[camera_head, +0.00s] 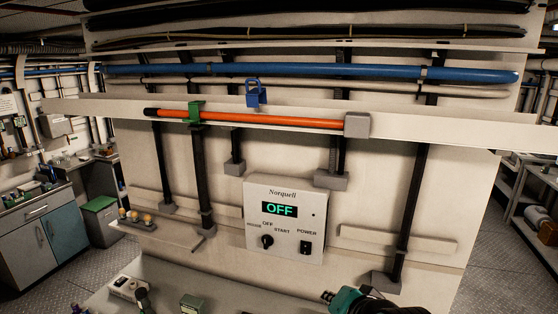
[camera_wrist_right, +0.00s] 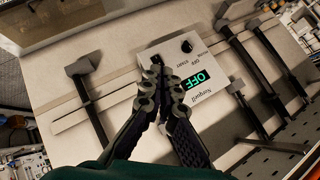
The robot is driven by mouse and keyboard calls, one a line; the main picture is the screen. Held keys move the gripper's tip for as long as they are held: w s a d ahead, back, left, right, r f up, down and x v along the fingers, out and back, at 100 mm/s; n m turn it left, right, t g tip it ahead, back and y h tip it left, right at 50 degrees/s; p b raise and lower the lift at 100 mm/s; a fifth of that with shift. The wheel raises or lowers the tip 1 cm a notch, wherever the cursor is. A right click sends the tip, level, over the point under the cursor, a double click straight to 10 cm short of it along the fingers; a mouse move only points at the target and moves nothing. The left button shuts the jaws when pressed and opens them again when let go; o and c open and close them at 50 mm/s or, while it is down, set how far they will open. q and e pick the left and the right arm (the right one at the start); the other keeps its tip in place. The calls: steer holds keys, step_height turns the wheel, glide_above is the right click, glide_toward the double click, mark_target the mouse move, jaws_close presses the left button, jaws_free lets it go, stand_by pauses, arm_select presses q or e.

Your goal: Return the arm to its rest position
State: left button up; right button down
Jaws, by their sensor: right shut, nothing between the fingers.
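My right gripper shows in the right wrist view (camera_wrist_right: 162,68), its two dark fingers shut together with nothing between them. In the head view my right gripper (camera_head: 328,297) is at the bottom edge, right of centre, below the control box and apart from it. The white control box (camera_head: 284,250), marked Norquell, shows a green OFF display, a round knob and a black power switch. It also shows in the right wrist view (camera_wrist_right: 195,75), partly hidden by the fingers. My left gripper is not in view.
A red-orange bar (camera_head: 270,120) with a green clamp (camera_head: 196,113) runs across the frame. A blue padlock (camera_head: 256,95) hangs above it. Dark upright posts stand before the pale panel. A grey worktop (camera_head: 165,275) with small items lies below. Cabinets (camera_head: 45,240) stand at left.

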steer(key=s+d+f+n+g+h+b, duration=0.1)
steer(key=f+b, duration=0.4)
steer(key=f, duration=0.7)
steer(key=s+d+f+n+g+b, duration=0.1)
steer(key=s+d+f+n+b, duration=0.2)
steer(key=f, duration=0.8)
steer(key=s+d+f+n+g+h+b, duration=0.1)
steer(key=s+d+f+n+b, duration=0.2)
steer(key=f, duration=0.9)
steer(key=s+b, duration=0.2)
steer(key=b, duration=0.2)
steer(key=shift+s+d+f+h+b, duration=0.3)
steer(key=shift+s+f+b, duration=0.05)
steer(key=shift+b, duration=0.05)
